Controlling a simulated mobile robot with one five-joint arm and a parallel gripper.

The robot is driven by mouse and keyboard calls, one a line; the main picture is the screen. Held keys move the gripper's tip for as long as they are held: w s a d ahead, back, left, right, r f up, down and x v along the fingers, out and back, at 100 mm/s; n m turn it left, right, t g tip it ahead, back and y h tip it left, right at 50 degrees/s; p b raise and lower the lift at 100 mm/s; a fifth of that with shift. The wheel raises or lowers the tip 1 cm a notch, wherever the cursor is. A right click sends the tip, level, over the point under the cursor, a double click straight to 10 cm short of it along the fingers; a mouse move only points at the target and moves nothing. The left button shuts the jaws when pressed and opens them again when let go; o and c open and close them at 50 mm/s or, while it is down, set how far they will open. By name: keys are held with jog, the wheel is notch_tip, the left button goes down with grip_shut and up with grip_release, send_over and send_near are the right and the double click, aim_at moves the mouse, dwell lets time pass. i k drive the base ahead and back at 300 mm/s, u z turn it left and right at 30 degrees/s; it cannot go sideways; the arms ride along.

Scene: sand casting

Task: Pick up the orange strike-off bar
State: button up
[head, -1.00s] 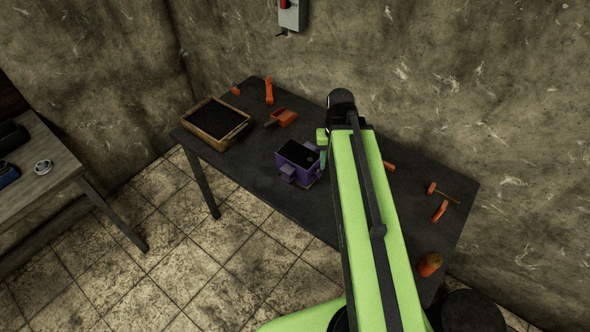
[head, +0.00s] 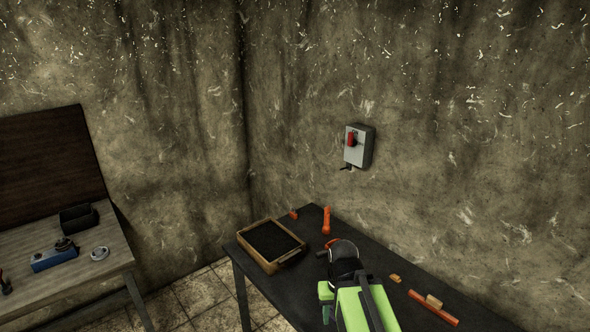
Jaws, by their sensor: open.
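A long orange bar (head: 445,315), which looks like the strike-off bar, lies on the dark table at the lower right in the head view. A small lighter orange block shows at its middle; I cannot tell whether it is part of the bar. My gripper (head: 327,304) is partly in view at the bottom centre, left of the bar and apart from it. It is open. My green arm and dark wrist hide part of the table, and the lower ends of the jaws are hard to see.
A wooden tray (head: 301,255) filled with dark material sits at the table's left end. Orange tools (head: 326,221) stand behind it. A grey switch box (head: 367,147) hangs on the wall. A second table (head: 60,285) with a blue tool is at the left.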

aim_at(433, 304)
jog(key=z, duration=0.2)
jog(key=k, duration=0.35)
jog(key=u, duration=0.6)
jog(key=i, duration=1.5)
jog(key=z, duration=0.4)
